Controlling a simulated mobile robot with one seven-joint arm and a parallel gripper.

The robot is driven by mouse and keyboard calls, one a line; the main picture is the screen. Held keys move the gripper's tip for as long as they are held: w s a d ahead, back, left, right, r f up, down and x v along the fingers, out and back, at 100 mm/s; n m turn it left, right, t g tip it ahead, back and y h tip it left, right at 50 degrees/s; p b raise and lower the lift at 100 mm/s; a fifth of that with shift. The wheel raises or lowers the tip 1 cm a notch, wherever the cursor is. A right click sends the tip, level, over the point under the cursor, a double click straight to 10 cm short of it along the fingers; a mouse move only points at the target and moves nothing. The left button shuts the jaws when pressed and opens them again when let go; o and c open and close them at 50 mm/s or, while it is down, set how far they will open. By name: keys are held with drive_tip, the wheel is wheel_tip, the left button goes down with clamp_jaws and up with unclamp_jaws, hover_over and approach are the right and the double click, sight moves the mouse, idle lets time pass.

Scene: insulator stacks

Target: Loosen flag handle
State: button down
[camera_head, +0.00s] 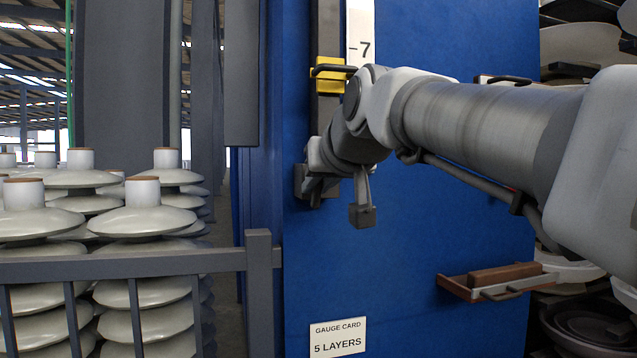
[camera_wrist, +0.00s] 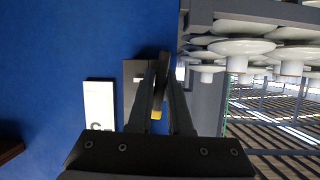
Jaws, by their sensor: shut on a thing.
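My gripper (camera_head: 314,186) is at a dark plate (camera_head: 299,180) on the blue panel, below the yellow slider block. In the wrist view my gripper (camera_wrist: 163,82) has its two fingers close together, shut on a dark flag handle (camera_wrist: 162,60) that stands out in front of the plate (camera_wrist: 132,72). The fingers hide most of the handle. In the head view my own wrist covers the handle, so its turn angle is hard to tell. A bit of yellow (camera_wrist: 156,114) shows between the fingers.
The yellow block (camera_head: 328,75) with a dark bar sits on a vertical rail beside a white strip (camera_head: 361,30) marked 7. A small shelf (camera_head: 470,287) juts from the blue panel (camera_head: 400,270) at lower right. A grey rail (camera_head: 130,264) and insulator stacks (camera_head: 145,220) stand left.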

drive_tip(key=shift+n+h, duration=0.3)
drive_tip(key=shift+n, duration=0.1)
idle(0.3)
drive_tip(key=c, duration=0.9)
unclamp_jaws()
drive_tip(key=v, duration=1.7)
drive_tip(key=shift+s+b, duration=0.25)
drive_tip(key=shift+b, duration=0.15)
